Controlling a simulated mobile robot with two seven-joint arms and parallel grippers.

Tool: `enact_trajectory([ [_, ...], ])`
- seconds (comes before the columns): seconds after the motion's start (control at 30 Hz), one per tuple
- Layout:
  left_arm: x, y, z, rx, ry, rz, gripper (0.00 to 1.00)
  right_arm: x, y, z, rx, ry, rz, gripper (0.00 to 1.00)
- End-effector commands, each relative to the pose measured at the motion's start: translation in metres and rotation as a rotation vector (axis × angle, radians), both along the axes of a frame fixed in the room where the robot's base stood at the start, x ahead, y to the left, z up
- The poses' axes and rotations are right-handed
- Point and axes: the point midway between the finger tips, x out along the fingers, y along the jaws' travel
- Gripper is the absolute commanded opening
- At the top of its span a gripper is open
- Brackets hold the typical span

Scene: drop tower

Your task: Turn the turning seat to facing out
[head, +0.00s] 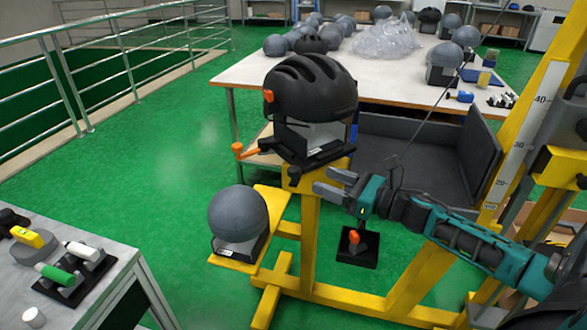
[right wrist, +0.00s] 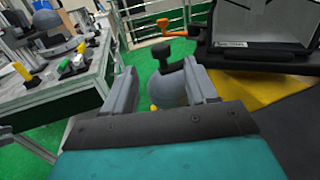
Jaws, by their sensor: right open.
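The turning seat (head: 312,158) is a black plate with a pale block on top of the yellow tower. A black helmet (head: 310,98) sits over it. An orange-ended lever (head: 240,151) sticks out to the left. My right gripper (head: 326,188) is open and empty, just below and to the right of the seat. In the right wrist view, the seat (right wrist: 262,42) is at upper right and the orange-ended lever (right wrist: 176,27) lies beyond my open fingers (right wrist: 163,88). A black T-shaped knob (right wrist: 167,56) appears between and beyond the fingertips; contact cannot be told. My left gripper is not in view.
A grey ball (head: 238,213) rests on a low yellow arm (head: 232,262). A small black stand with an orange knob (head: 355,238) is below my gripper. A side table (head: 110,268) is at lower left, a helmet table (head: 240,75) behind. Green floor is clear at left.

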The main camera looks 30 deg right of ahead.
Motion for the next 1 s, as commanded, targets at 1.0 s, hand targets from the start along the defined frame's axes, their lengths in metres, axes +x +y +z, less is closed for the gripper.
enact_trajectory([
  [1.0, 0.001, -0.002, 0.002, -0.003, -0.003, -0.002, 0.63, 0.088, 0.041, -0.001, 0.002, 0.002, -0.002, 0.57],
])
